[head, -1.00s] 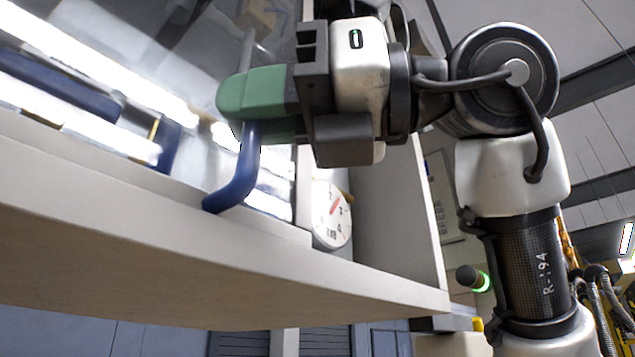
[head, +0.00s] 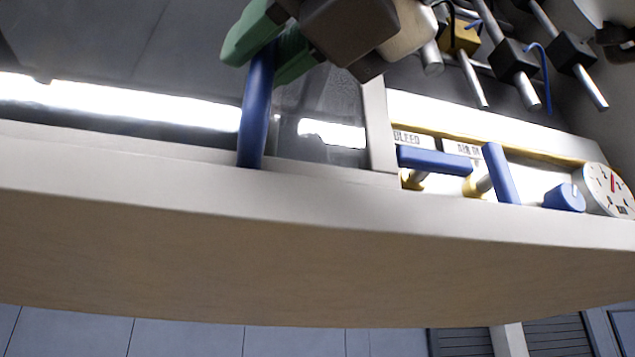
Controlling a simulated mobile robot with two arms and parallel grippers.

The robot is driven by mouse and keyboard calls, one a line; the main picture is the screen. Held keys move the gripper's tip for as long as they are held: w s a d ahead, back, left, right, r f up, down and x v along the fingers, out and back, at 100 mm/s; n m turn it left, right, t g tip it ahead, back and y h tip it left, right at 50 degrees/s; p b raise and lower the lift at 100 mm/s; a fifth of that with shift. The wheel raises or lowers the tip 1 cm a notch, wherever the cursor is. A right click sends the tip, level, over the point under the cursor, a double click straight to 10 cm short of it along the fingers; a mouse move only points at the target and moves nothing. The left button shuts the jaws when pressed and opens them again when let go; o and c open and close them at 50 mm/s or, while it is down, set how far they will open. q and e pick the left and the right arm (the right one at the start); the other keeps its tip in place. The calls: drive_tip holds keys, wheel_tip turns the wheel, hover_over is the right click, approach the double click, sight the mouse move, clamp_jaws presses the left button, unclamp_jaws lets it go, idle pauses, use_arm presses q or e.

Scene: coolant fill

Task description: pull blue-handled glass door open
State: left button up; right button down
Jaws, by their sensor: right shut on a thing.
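The glass door's blue handle (head: 257,110) stands upright at the upper left of the head view. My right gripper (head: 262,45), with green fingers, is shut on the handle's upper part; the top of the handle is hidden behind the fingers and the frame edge. The glass door (head: 335,105) shows bright reflections around the handle. My left gripper is not in view.
In the opening are a horizontal blue lever (head: 435,161), an upright blue lever (head: 501,173), a blue knob (head: 565,197) and a round gauge (head: 607,190). Silver rods (head: 515,75) hang above. The pale cabinet ledge (head: 320,235) runs across below.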

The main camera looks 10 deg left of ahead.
drive_tip(key=shift+s+a, duration=0.25)
drive_tip(key=shift+a, duration=0.3)
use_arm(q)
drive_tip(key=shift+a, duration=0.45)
use_arm(e)
drive_tip(key=c, duration=1.1)
unclamp_jaws()
drive_tip(key=shift+s+d+b, duration=0.3)
drive_tip(key=shift+d+b, duration=0.05)
drive_tip(key=shift+d, duration=0.05)
use_arm(q)
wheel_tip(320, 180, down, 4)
drive_tip(key=b, duration=0.3)
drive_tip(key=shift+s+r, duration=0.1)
use_arm(e)
drive_tip(key=v, duration=1)
drive_tip(key=shift+a, duration=0.1)
